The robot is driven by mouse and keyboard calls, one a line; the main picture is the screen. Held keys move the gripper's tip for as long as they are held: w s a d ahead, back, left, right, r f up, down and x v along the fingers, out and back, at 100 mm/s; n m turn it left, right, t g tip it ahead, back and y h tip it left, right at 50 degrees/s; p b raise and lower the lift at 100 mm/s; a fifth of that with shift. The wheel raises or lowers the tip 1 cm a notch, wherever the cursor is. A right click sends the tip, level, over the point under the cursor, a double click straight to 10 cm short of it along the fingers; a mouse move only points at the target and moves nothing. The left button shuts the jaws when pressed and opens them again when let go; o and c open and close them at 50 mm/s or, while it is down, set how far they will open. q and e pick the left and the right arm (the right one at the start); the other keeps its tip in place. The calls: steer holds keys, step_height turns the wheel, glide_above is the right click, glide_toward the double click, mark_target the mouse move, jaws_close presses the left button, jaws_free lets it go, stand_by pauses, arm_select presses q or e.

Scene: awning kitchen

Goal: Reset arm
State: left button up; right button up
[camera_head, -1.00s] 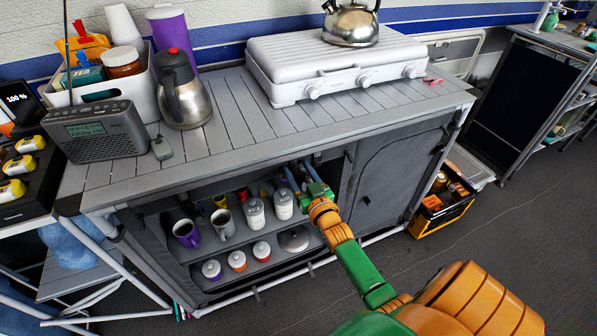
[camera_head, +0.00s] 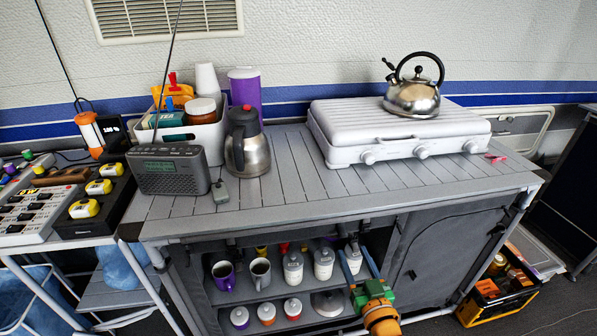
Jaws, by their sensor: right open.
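My right gripper (camera_head: 358,260) is at the front of the open shelf unit, low in the picture and right of centre. Its two blue fingers are spread apart and point into the upper shelf. A white-lidded jar (camera_head: 353,257) shows between and beyond the fingers; I cannot tell whether they touch it. The green and orange wrist (camera_head: 378,305) comes in from the bottom edge. My left gripper is out of view.
Jars (camera_head: 323,264), mugs (camera_head: 261,272) and small lidded pots (camera_head: 292,308) fill the shelves left of my gripper. The slatted countertop (camera_head: 290,185) overhangs above, with a stove (camera_head: 395,130) and kettle (camera_head: 413,95). A black-and-yellow crate (camera_head: 497,292) sits right.

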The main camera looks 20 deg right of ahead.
steer(key=s+a+f+n+g+y+p, duration=0.1)
steer(key=s+a+f+g+y+p, duration=0.15)
steer(key=s+a+f+g, duration=0.55)
steer(key=s+a+f+n+g+y+p, duration=0.15)
steer(key=s+f+p, duration=0.35)
steer(key=f, duration=0.6)
steer(key=s+a+f+n+g+p, duration=0.1)
steer(key=s+f+g, duration=0.1)
steer(key=s, duration=0.8)
steer(key=s+a+f+n+g+p, duration=0.1)
steer(key=s+f+g, duration=0.2)
steer(key=s, duration=0.7)
steer(key=shift+a+f+n+g, duration=0.35)
steer(key=shift+a+g, duration=0.05)
steer(key=shift+g, duration=0.55)
